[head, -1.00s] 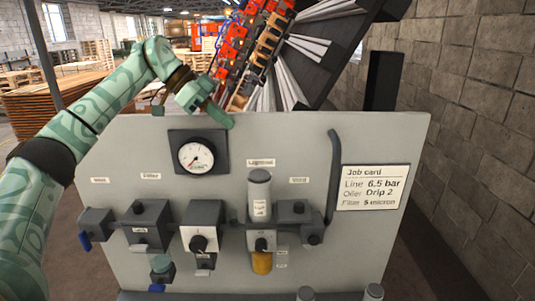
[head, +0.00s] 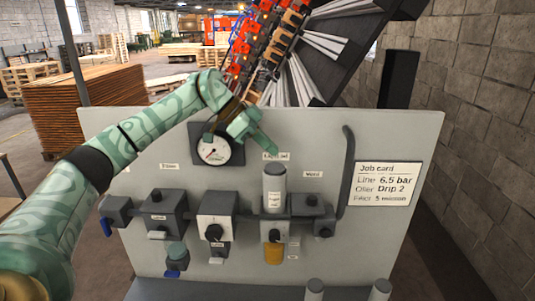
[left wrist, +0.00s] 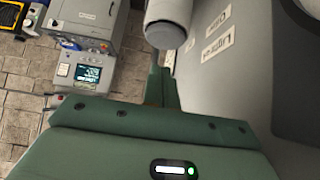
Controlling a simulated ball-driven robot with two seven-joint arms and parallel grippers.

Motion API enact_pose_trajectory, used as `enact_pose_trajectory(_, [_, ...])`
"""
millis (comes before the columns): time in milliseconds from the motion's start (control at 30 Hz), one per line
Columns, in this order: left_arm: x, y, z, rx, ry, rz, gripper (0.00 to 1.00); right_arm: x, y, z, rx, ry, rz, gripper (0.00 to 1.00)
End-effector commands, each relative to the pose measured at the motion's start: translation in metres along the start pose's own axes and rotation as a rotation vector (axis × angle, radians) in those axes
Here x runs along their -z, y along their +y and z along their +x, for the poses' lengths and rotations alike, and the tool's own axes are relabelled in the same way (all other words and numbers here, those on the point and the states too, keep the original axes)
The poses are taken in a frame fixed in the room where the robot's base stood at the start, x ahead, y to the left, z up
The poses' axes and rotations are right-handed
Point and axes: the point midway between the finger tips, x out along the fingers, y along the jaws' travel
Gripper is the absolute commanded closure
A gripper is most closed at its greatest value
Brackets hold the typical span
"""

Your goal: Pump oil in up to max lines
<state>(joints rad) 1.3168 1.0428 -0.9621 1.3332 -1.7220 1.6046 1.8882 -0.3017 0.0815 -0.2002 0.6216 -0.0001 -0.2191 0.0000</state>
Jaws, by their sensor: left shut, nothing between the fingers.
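My left gripper (head: 272,149) is shut and empty, just above a pale grey cylinder (head: 274,184) on the panel. That cylinder stands on a unit with a black knob (head: 273,236) and an amber bowl (head: 273,254) below it. Any max lines or oil level are too small to read. In the left wrist view, the closed green fingers (left wrist: 161,88) point toward a pale rounded cylinder end (left wrist: 167,24), with a small gap in the picture. I cannot tell whether they touch. My right gripper is not in view.
The grey panel (head: 395,145) carries a pressure gauge (head: 213,150), a white regulator block (head: 216,218), dark valve blocks (head: 165,210) and a job card (head: 387,185) reading Line 6.5 bar, Drip 2. A curved dark pipe (head: 348,165) rises right of the cylinder. Two grey cylinder tops (head: 380,289) show at the bottom.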

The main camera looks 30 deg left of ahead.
Motion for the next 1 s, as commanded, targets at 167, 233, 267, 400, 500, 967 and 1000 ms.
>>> enact_pose_trajectory(167, [-0.016, 0.0, 0.014, 0.0, -0.001, -0.001, 1.0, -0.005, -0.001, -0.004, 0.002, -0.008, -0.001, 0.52])
enact_pose_trajectory(233, [-0.019, 0.0, 0.017, 0.001, 0.0, 0.0, 1.0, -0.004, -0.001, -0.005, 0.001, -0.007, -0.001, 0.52])
enact_pose_trajectory(267, [-0.02, 0.0, 0.018, 0.001, 0.0, 0.0, 1.0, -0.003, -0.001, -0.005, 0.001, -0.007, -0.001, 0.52])
enact_pose_trajectory(400, [-0.021, 0.0, 0.019, 0.001, 0.001, 0.0, 1.0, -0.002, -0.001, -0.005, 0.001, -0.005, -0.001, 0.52])
enact_pose_trajectory(500, [-0.021, 0.0, 0.019, 0.001, 0.001, 0.0, 1.0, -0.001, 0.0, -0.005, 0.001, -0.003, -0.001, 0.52])
enact_pose_trajectory(967, [-0.035, 0.0, 0.033, 0.0, -0.001, -0.001, 1.0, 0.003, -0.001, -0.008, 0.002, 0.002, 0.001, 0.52])
enact_pose_trajectory(1000, [-0.035, 0.0, 0.033, -0.001, -0.002, -0.001, 1.0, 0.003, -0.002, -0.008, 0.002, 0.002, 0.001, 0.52])
